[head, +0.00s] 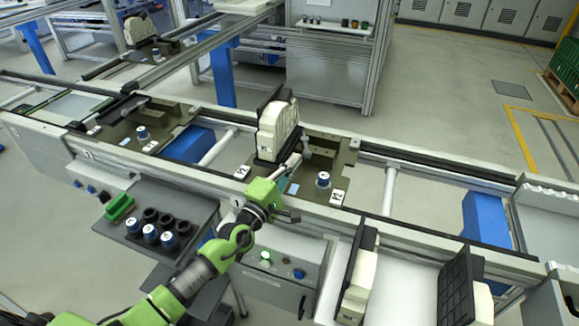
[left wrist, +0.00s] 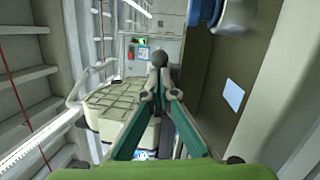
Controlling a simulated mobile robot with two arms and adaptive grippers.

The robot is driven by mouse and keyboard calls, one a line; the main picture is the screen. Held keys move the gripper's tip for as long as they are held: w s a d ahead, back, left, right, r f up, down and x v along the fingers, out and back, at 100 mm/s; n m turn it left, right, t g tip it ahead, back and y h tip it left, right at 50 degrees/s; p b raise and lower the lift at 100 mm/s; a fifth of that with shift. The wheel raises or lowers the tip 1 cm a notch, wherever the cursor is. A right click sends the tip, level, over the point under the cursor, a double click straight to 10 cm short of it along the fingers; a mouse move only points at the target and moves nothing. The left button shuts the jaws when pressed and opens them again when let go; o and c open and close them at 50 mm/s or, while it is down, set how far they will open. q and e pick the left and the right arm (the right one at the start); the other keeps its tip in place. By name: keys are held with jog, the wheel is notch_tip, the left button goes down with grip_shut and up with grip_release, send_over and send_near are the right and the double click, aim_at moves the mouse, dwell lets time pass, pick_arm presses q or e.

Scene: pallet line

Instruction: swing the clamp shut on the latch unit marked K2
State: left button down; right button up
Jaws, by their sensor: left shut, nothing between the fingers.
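My left gripper (head: 292,165) is over this pallet, just right of the cream block's foot. In the left wrist view its teal fingers (left wrist: 160,98) are shut and empty. A dark ball knob (left wrist: 159,58) shows just beyond the fingertips; I cannot tell whether they touch it. The cream block (left wrist: 120,100) is left of them. My right gripper is out of view.
A similar pallet (head: 128,132) sits further left on the conveyor rail (head: 414,175). A grey side shelf (head: 195,215) holds several dark cups and a green handle (head: 119,207). More black-and-cream parts (head: 358,285) stand at the lower right.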

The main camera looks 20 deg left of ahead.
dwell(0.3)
pick_arm(q)
jog(key=shift+d+r+y+p, duration=0.15)
jog(key=shift+y+p, duration=0.15)
jog(key=shift+p, duration=0.3)
jog(key=shift+d+n+y+p, duration=0.3)
jog(key=shift+d+n, duration=0.05)
jog(key=shift+n, duration=0.05)
jog(key=shift+y+p, duration=0.35)
jog(key=shift+y, duration=0.05)
jog(key=shift+d+n, duration=0.25)
jog(key=shift+n, duration=0.05)
